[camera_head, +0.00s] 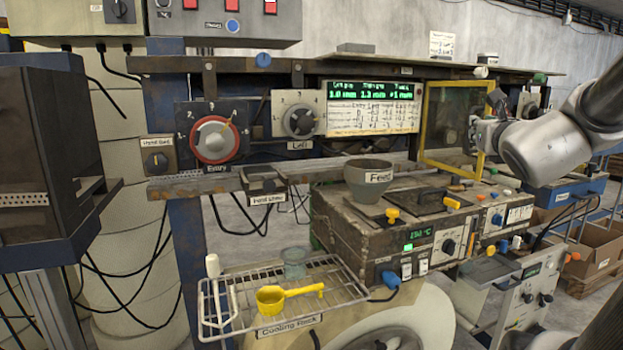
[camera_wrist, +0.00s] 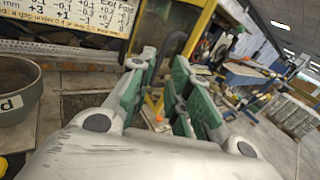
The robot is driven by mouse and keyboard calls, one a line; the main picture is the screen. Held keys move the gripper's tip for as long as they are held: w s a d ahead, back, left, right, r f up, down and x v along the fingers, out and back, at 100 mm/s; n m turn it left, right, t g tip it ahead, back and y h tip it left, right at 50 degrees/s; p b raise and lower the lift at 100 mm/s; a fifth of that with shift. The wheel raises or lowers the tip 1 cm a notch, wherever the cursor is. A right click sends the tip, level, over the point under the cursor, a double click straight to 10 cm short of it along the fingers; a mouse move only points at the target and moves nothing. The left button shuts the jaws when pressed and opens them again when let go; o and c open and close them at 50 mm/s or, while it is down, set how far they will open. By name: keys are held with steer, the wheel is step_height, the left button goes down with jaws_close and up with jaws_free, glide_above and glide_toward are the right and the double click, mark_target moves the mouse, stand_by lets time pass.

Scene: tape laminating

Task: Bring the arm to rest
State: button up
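My gripper (camera_head: 478,132) is at the right of the head view, beside the yellow-framed clear panel (camera_head: 427,125). My arm reaches in from the right edge. In the wrist view the gripper (camera_wrist: 160,92) has its green-padded fingers spread, with no object held between them. A dark curved handle (camera_wrist: 172,42) shows just beyond the fingers in the wrist view. I cannot tell whether the fingers touch the handle or the panel.
A grey Feed bowl (camera_head: 367,182) sits on the machine block (camera_head: 340,215) below and left of my gripper. A wire cooling rack (camera_head: 330,270) holds a yellow scoop (camera_head: 270,300) and a clear cup (camera_head: 294,262). Blue shelving and cardboard boxes (camera_head: 590,245) stand at right.

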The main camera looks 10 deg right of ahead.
steer(key=s+a+f+n+g+y, duration=0.5)
steer(key=f+n, duration=0.3)
steer(key=n, duration=0.4)
steer(key=s+a+f+n+g+y, duration=0.2)
steer(key=s+a+f+n+y, duration=0.5)
steer(key=n, duration=0.5)
steer(key=s+d+f+n+g+h, duration=0.1)
steer(key=s+n+g+h, duration=0.2)
steer(key=n, duration=0.4)
steer(key=s+d+f+n+g+h, duration=0.1)
steer(key=s+d+n+g+h, duration=0.1)
steer(key=n, duration=0.6)
steer(key=shift+s+d+g+h, duration=0.3)
steer(key=shift+s+g+h, duration=0.15)
steer(key=shift+s, duration=0.55)
